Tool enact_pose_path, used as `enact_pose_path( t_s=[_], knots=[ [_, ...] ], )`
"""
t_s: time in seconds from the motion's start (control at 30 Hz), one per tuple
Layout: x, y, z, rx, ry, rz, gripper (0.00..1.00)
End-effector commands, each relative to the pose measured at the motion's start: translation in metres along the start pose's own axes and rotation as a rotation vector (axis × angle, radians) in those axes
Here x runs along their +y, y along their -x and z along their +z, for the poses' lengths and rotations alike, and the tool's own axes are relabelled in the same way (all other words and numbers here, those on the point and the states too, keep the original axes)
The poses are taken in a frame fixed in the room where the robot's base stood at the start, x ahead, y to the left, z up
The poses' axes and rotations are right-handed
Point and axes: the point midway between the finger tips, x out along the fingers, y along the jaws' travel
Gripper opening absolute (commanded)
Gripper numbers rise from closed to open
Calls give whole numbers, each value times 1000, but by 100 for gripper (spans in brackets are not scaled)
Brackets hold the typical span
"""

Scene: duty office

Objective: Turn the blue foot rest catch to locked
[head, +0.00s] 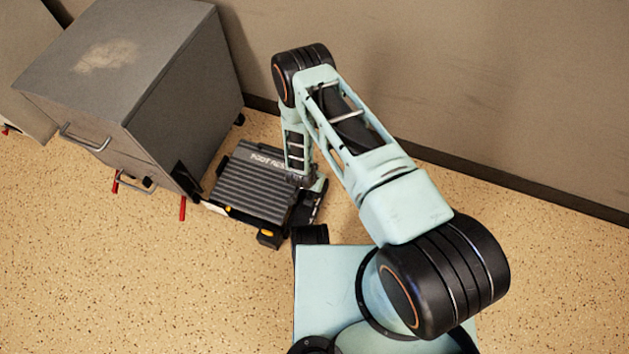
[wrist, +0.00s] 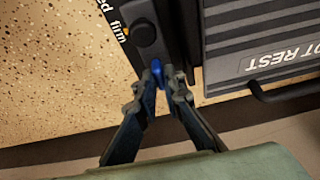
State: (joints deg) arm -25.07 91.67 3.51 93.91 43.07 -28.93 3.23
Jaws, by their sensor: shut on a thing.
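The foot rest (head: 255,187) is a grey ribbed platform on the floor beside the cabinet. In the wrist view its ribbed top (wrist: 260,40) is at the upper right, with "OT REST" lettering. The blue catch (wrist: 157,74) shows between my fingertips, at the end of a dark round knob (wrist: 145,33). My gripper (wrist: 160,78) is shut on the blue catch. In the head view my arm hides the catch. I cannot tell which setting the catch points to.
A grey metal cabinet (head: 120,75) with a handle and red-tipped parts at its base stands left of the foot rest. The wall (head: 480,90) is behind. Speckled floor (head: 130,290) is clear at the front left. A dark bar (wrist: 285,93) edges the foot rest.

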Motion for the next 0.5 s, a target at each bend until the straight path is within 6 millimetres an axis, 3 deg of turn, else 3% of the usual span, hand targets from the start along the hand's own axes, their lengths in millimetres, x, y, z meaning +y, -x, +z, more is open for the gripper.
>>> enact_pose_path(
  t_s=[0.2,0.5],
  knots=[
    [0,0,0,1,-1,0,26],
    [0,2,0,0,0,0,26]
  ],
)
